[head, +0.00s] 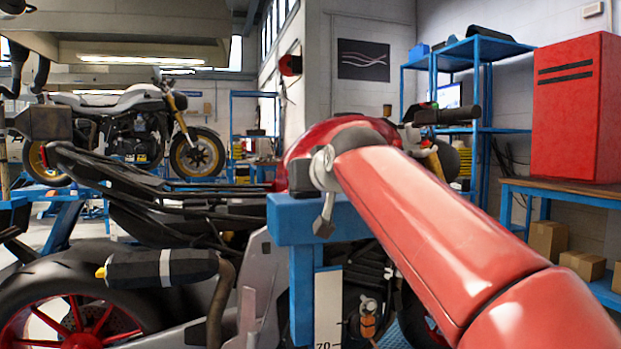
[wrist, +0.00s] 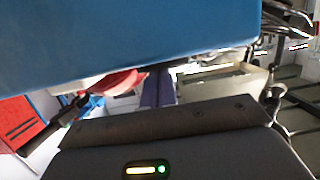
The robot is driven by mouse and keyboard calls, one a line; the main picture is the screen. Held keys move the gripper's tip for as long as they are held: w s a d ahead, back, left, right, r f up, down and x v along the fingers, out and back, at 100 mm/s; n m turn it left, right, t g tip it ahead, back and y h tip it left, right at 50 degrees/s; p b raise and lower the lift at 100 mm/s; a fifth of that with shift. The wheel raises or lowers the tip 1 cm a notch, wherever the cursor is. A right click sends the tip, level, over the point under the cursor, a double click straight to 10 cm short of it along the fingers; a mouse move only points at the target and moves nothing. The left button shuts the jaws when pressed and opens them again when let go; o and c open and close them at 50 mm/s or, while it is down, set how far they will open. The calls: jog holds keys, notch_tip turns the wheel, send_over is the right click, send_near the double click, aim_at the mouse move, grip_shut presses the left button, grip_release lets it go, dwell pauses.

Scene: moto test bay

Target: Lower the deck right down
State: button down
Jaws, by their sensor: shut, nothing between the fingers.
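My red arm reaches in from the lower right in the head view. Its grey end, my gripper (head: 323,190), is at the blue head of a post (head: 300,232). The fingertips are hard to make out; the gripper is shut and holds nothing. In the wrist view a large blue surface (wrist: 130,45) fills the top, close above the dark gripper body (wrist: 190,125). Whether they touch I cannot tell. A white scale (head: 328,305) marked 70 is below the post head. A small patch of blue deck (head: 390,336) shows beneath the red motorcycle (head: 330,135); most of it is hidden.
The motorcycle's rear wheel (head: 75,310) and black silencer (head: 160,268) fill the lower left. A second motorcycle (head: 135,125) stands on a blue lift behind. At right are a blue shelf (head: 480,48), a red cabinet (head: 575,105) and a bench (head: 560,190) with cardboard boxes beneath.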

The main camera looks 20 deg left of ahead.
notch_tip(320, 180, up, 3)
jog(key=shift+s+d+r+p, duration=0.1)
jog(key=shift+d+r+p, duration=0.05)
jog(key=shift+p, duration=0.6)
jog(key=b+v, duration=0.2)
jog(key=v, duration=0.8)
jog(key=shift+s+d, duration=0.1)
jog(key=shift+d, duration=0.05)
